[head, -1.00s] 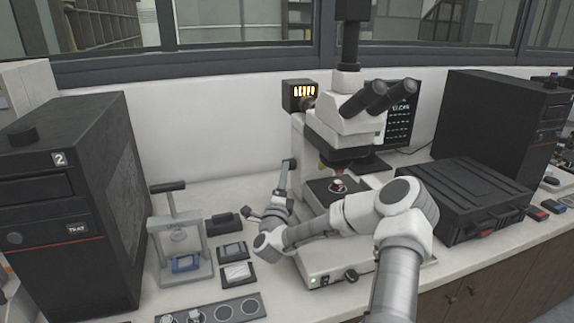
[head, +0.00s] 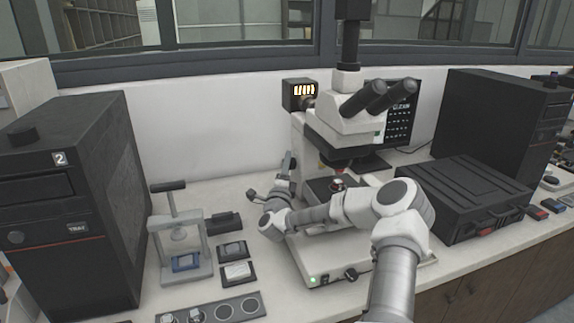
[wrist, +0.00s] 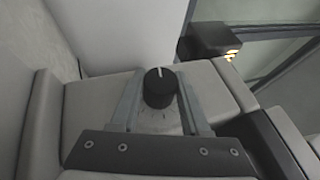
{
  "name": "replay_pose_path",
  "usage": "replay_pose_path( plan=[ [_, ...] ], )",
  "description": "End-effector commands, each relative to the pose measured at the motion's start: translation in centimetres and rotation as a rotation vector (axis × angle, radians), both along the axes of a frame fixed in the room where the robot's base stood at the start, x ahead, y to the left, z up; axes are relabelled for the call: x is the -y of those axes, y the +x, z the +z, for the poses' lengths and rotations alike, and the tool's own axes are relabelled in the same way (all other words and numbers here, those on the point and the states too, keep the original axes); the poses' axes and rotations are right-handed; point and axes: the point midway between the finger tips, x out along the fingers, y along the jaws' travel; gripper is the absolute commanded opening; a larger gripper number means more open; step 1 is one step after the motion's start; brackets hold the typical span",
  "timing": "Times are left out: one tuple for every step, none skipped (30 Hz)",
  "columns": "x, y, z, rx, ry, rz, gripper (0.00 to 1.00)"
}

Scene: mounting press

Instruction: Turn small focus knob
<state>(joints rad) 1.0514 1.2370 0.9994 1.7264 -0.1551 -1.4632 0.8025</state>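The small focus knob (wrist: 159,88) is a black round knob with a white pointer line at its top, on the pale side of the microscope in the wrist view. My gripper (wrist: 160,74) has one finger on each side of it. The fingers are spread about the knob's width, very close to its sides; contact is not clear. In the head view my gripper (head: 289,166) is at the left side of the white microscope (head: 345,120). The knob is hidden there.
A small press (head: 180,240) and dark cases (head: 236,250) stand left of the microscope. The lamp box (head: 300,95) is behind it, and a black case (head: 470,195) lies to the right. Bare bench shows behind the press.

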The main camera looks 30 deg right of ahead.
Motion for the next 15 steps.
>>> replay_pose_path(
  plan=[
    [0.00, -0.01, 0.02, 0.000, 0.000, 0.000, 0.25],
    [0.00, -0.01, 0.02, 0.001, -0.001, 0.000, 0.20],
    [0.00, -0.01, 0.03, 0.001, -0.001, 0.000, 0.13],
    [0.00, -0.01, 0.03, 0.001, -0.001, 0.000, 0.07],
    [0.00, -0.01, 0.03, 0.001, -0.001, 0.000, 0.02],
    [0.00, -0.01, 0.03, 0.001, -0.001, 0.000, 0.00],
    [0.00, -0.02, 0.03, 0.001, -0.001, 0.000, 0.00],
    [-0.01, -0.02, 0.05, -0.001, -0.001, 0.000, 0.00],
    [0.00, -0.01, 0.13, -0.004, 0.000, 0.000, 0.00],
    [0.00, 0.00, 0.24, -0.009, 0.002, -0.001, 0.00],
    [0.00, 0.00, 0.36, -0.019, 0.004, -0.001, 0.00],
    [-0.01, 0.02, 0.50, -0.037, 0.008, 0.000, 0.00],
    [-0.01, 0.03, 0.55, -0.053, 0.011, 0.000, 0.00],
    [-0.02, 0.03, 0.57, -0.069, 0.015, 0.001, 0.00],
    [-0.01, 0.02, 0.54, -0.088, 0.020, 0.000, 0.00]
  ],
)
